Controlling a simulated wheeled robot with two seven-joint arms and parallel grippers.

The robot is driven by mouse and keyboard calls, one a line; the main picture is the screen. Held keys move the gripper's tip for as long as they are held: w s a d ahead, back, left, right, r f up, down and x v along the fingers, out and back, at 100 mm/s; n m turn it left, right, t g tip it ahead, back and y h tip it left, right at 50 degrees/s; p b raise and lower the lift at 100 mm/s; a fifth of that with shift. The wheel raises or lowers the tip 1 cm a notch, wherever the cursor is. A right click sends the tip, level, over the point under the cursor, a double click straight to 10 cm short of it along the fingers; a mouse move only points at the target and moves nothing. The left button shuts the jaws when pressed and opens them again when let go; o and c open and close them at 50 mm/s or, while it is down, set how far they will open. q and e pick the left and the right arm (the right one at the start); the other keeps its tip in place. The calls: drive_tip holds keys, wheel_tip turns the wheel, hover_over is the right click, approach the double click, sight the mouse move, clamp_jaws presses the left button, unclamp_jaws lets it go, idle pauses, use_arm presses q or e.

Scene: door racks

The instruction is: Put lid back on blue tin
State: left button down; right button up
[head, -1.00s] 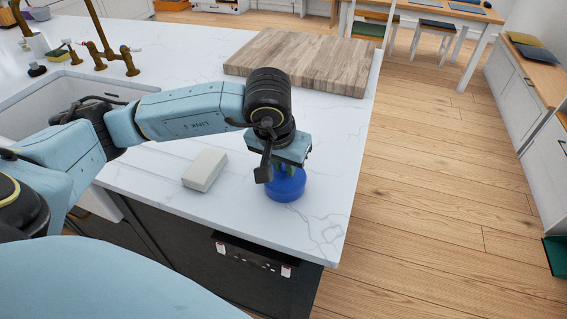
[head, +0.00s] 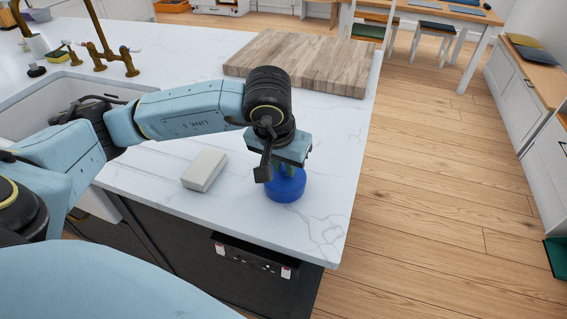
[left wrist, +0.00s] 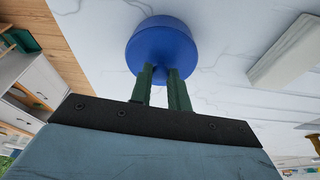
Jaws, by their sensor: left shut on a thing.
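The blue tin (head: 285,191) stands on the white marble counter near its right front corner. In the left wrist view the round blue lid (left wrist: 160,35) shows under my gripper; I cannot make out a seam between lid and tin. My left gripper (head: 288,168) points down over the middle of the blue top. Its two dark green fingers, in the left wrist view (left wrist: 165,77), are shut on the small blue knob at the lid's middle. The fingers partly hide the knob. My right gripper is not in view.
A pale grey block (head: 204,170) lies left of the tin. A wooden cutting board (head: 300,62) lies farther back on the counter (head: 200,120). A sink with a brass tap (head: 118,62) is at the left. The counter's right edge is close to the tin.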

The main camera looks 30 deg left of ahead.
use_arm(q)
drive_tip(key=c, duration=0.8)
unclamp_jaws()
drive_tip(key=shift+o, duration=0.2)
drive_tip(key=shift+r+p, duration=1.75)
drive_tip(key=shift+r, duration=1.75)
drive_tip(key=shift+c, duration=0.5)
clamp_jaws()
